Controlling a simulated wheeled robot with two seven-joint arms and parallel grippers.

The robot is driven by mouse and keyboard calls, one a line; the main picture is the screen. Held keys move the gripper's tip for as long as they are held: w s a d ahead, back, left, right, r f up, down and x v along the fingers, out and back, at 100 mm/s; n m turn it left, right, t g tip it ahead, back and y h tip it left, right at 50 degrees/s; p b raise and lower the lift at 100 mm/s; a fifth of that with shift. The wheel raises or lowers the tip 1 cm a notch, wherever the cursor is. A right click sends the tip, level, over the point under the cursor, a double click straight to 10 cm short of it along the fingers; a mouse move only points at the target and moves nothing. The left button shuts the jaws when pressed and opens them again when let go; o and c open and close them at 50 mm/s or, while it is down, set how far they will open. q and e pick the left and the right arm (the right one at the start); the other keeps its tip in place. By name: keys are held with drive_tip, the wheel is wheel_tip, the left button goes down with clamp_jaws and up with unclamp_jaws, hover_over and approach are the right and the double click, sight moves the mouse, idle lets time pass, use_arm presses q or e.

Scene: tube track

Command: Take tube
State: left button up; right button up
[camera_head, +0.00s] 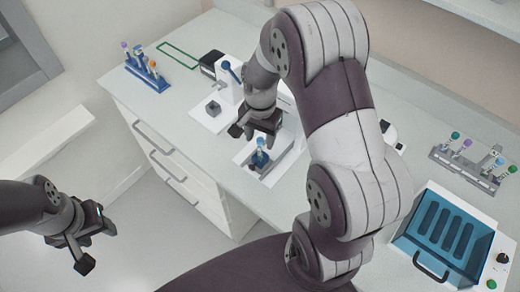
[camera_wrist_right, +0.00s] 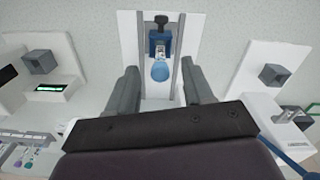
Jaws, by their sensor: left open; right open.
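A tube with a light blue cap (camera_head: 261,142) stands upright in a small blue holder (camera_head: 260,159) on a white track device in the middle of the bench. In the right wrist view the blue cap (camera_wrist_right: 160,71) lies between and beyond the fingers, in front of the blue holder (camera_wrist_right: 155,44). My right gripper (camera_head: 256,133) is open and empty, just above the tube and apart from it. Its two fingers also show in the right wrist view (camera_wrist_right: 160,88). My left gripper (camera_head: 97,246) is open and empty, off the bench at the lower left.
A blue rack (camera_head: 147,77) with several capped tubes stands at the bench's left end. A grey rack (camera_head: 467,168) with several tubes is at the right, behind a blue-lidded box (camera_head: 440,235). A green outlined rectangle (camera_head: 177,55) marks bare bench near the back.

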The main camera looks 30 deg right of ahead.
wheel_tip(320, 180, down, 2)
drive_tip(key=shift+f, duration=0.1)
drive_tip(key=c, duration=0.9)
drive_tip(key=shift+r, duration=0.2)
wheel_tip(320, 180, up, 10)
drive_tip(key=shift+f+b, duration=0.25)
drive_tip(key=shift+b, duration=0.4)
drive_tip(key=shift+r, duration=0.15)
clamp_jaws()
